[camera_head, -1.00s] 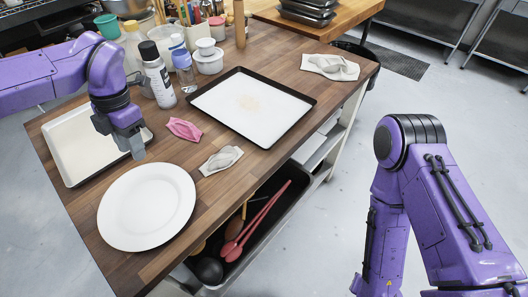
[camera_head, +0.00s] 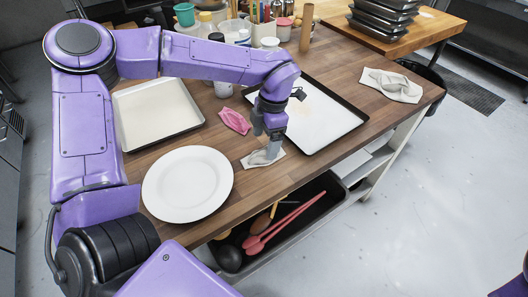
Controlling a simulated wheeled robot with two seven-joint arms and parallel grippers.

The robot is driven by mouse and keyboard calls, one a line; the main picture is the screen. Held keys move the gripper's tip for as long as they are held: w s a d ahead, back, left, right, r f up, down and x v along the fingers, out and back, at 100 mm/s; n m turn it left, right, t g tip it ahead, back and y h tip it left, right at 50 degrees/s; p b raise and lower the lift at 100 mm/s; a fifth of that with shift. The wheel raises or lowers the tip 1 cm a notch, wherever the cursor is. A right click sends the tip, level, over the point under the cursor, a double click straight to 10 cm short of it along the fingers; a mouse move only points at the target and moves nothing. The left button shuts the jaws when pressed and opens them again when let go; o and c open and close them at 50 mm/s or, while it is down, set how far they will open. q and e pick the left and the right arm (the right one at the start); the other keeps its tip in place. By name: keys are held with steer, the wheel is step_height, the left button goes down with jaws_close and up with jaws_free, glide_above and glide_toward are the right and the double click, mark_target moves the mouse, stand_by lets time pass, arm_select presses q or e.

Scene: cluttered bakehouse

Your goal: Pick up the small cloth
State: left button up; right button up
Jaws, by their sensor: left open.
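A small crumpled off-white cloth (camera_head: 252,161) lies on the wooden table between the white plate and the baking tray. My left gripper (camera_head: 272,153) points down right over it, with its fingertips at the cloth and hiding part of it. The jaws are open; I cannot tell whether they touch the cloth. A small pink cloth (camera_head: 235,121) lies to the left and further back. A larger off-white cloth (camera_head: 392,85) lies at the table's right end. My right gripper is out of view.
A white plate (camera_head: 188,184) is at front left, a cream tray (camera_head: 158,112) behind it. A dark-rimmed baking tray (camera_head: 345,127) lies beside my left gripper. Bottles and tubs crowd the back. An open bin of utensils (camera_head: 325,197) is below the front edge.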

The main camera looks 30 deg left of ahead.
mark_target(264, 147)
arm_select(q)
steer(key=f, duration=0.1)
steer(key=s+f, duration=0.1)
steer(key=f, duration=0.1)
steer(key=shift+f+p, duration=0.3)
steer(key=shift+w+a+f, duration=0.1)
steer(key=shift+f, duration=0.05)
steer(key=c, duration=1.1)
steer(key=shift+c, duration=0.2)
step_height(264, 147, up, 3)
steer(key=shift+f, duration=0.1)
steer(key=d+r+b, duration=0.2)
steer(key=d+r, duration=0.3)
steer(key=r, duration=0.1)
steer(key=shift+s, duration=0.3)
steer(key=d+r, duration=0.1)
steer(key=d, duration=0.1)
steer(key=d+r+b, duration=0.1)
steer(key=d, duration=0.2)
steer(key=d+r+b, duration=0.1)
steer(key=d, duration=0.2)
steer(key=shift+s+d+r, duration=0.15)
steer(key=shift+s+r, duration=0.25)
steer(key=shift+s+d+r, duration=0.1)
steer(key=shift+d+r, duration=0.2)
steer(key=shift+d, duration=0.1)
